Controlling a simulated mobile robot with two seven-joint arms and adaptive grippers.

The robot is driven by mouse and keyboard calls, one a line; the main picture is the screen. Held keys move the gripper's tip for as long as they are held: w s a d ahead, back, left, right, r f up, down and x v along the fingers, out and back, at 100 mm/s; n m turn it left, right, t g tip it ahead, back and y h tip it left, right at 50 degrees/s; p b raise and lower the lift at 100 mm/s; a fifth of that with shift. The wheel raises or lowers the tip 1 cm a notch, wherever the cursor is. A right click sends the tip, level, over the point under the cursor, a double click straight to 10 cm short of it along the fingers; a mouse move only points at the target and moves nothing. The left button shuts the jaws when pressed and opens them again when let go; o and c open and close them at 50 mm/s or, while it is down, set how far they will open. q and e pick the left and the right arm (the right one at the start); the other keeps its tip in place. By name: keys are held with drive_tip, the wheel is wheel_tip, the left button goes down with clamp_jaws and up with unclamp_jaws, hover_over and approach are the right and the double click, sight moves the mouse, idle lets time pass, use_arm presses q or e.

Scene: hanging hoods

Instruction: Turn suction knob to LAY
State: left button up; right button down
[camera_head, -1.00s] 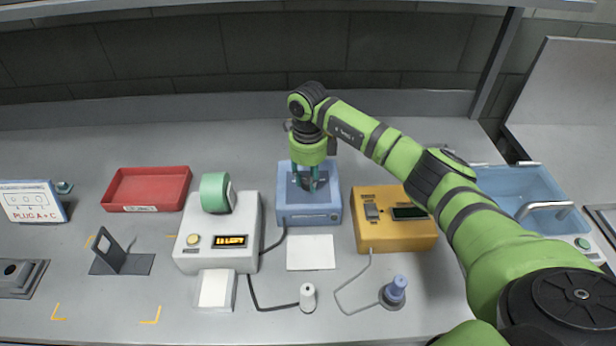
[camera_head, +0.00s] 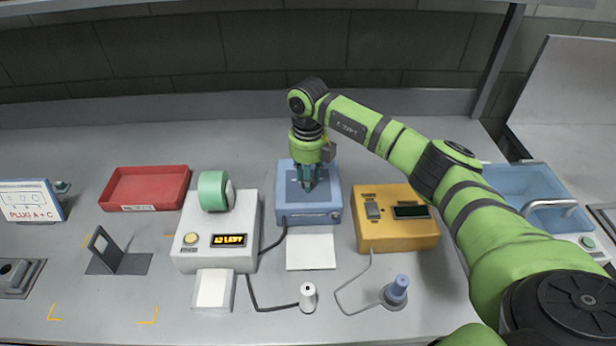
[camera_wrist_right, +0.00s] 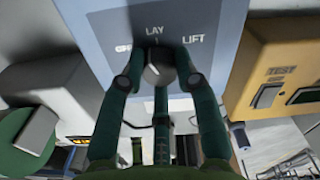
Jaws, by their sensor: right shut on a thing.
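The suction knob (camera_wrist_right: 157,68) is a small grey dial on the top panel of the blue box (camera_head: 288,213). The labels OFF, LAY and LIFT are printed around it, with LAY at top centre in the right wrist view. My right gripper (camera_head: 307,188) points down at this panel. It also shows in the right wrist view (camera_wrist_right: 157,78), with its dark green fingers shut on the knob from both sides. The fingers partly hide the knob, and I cannot tell for sure which label it points to. My left gripper is not in view.
A white label printer (camera_head: 245,215) with a green roll stands left of the blue box. An orange tester box (camera_head: 420,235) stands close on its right. A white pad (camera_head: 310,252) lies in front. A red tray (camera_head: 145,188) is farther left, a blue sink (camera_head: 520,185) right.

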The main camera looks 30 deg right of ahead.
drive_tip(key=m, duration=0.4)
drive_tip(key=shift+m, duration=0.3)
idle(0.3)
drive_tip(key=c, duration=0.9)
unclamp_jaws()
drive_tip(key=shift+r, duration=0.1)
wheel_tip(320, 180, up, 12)
